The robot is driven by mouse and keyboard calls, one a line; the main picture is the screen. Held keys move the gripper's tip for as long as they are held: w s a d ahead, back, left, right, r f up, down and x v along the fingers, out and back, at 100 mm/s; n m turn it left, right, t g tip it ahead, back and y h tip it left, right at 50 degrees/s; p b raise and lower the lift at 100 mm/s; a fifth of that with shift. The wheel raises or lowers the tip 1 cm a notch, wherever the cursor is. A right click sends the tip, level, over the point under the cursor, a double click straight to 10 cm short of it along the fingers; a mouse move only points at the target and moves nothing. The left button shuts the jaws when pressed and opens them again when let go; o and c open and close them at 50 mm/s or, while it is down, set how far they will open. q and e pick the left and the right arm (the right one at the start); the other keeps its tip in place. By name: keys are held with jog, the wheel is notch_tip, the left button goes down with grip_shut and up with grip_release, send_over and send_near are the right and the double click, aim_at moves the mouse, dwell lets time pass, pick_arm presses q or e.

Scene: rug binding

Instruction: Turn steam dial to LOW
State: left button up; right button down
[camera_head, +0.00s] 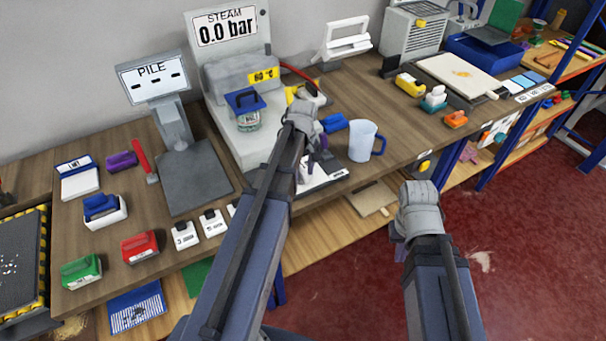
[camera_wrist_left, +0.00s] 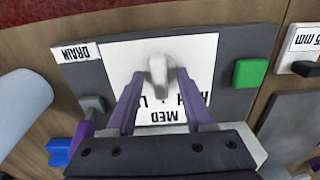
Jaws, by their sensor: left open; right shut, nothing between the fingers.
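The steam dial (camera_wrist_left: 158,76) is a pale grey knob on a white plate (camera_wrist_left: 205,50) in the left wrist view. Upside-down lettering shows MED below the knob; other lettering is partly covered by my fingers. I cannot tell which setting the knob points to. My left gripper (camera_wrist_left: 160,88) is open, its purple fingers on either side of the knob; contact is unclear. In the head view my left gripper (camera_head: 314,158) is over the front of the steam station, hiding the dial. The steam display (camera_head: 226,26) reads 0.0 bar. My right gripper (camera_head: 399,240) is shut and empty beyond the bench's front edge.
A DRAIN label (camera_wrist_left: 84,53), a grey knob (camera_wrist_left: 93,105) and a green button (camera_wrist_left: 251,72) flank the plate. A lidded jar (camera_head: 246,112) sits on the station, left of my left gripper.

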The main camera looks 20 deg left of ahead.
pick_arm(q)
jog(key=shift+c, duration=0.3)
grip_shut()
dwell(0.5)
jog(key=m, duration=0.5)
jog(key=shift+m, duration=0.3)
jog(key=m, duration=0.6)
jog(key=shift+m, duration=0.3)
